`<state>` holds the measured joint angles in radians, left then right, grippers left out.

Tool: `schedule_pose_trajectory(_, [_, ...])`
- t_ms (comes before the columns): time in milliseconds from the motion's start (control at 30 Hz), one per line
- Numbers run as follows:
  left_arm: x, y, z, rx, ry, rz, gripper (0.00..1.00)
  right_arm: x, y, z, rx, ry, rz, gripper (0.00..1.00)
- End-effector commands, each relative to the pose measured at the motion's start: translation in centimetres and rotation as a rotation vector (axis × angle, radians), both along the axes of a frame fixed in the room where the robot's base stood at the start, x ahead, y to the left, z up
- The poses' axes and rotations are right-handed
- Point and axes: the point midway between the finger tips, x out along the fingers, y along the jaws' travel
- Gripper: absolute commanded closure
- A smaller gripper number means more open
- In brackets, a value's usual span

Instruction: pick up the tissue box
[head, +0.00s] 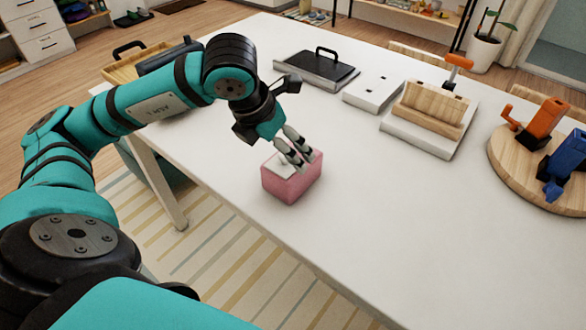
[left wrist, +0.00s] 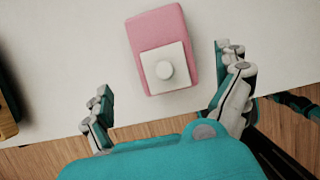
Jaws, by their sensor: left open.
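The tissue box is a pink block (head: 291,186) with a white square plate and a small round knob on top, near the table's front edge. My left gripper (head: 292,150) is at the box in the head view, its fingers over the top and hiding part of it. In the left wrist view the pink box (left wrist: 160,35) lies ahead, between the lines of the two spread, open fingers, with its white plate toward me. No finger visibly grips it; whether one touches it I cannot tell. My right gripper is out of view.
The white table (head: 360,200) is clear around the box. Behind stand a black-topped tray with a handle (head: 318,68), a white plate (head: 372,92), and a wooden holder (head: 430,108) on a white base. A round wooden board (head: 520,180) carries orange and blue clamp-like items at right.

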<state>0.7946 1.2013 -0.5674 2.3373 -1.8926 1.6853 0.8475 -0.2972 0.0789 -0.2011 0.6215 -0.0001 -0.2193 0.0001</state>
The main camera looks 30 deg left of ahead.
Motion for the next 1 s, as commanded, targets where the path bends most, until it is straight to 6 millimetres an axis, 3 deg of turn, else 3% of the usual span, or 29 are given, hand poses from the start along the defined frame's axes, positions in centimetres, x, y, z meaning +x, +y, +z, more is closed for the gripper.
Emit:
schedule_pose_trajectory(100, [0.6,-0.1,-1.5,-0.001,0.003,0.0,0.0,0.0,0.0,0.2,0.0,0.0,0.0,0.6])
schedule_pose_trajectory(367, [1.4,-0.4,-3.2,-0.003,0.003,-0.001,0.0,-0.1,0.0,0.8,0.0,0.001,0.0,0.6])
schedule_pose_trajectory(600, [2.7,-0.7,-6.4,-0.003,0.003,-0.001,0.0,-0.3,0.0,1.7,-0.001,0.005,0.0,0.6])
schedule_pose_trajectory(900, [3.0,-0.7,-7.0,-0.002,-0.001,-0.003,0.0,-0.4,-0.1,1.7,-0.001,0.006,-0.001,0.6])
schedule_pose_trajectory(1000, [3.0,-0.7,-7.0,-0.002,-0.001,-0.003,0.12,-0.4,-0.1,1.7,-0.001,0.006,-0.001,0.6])
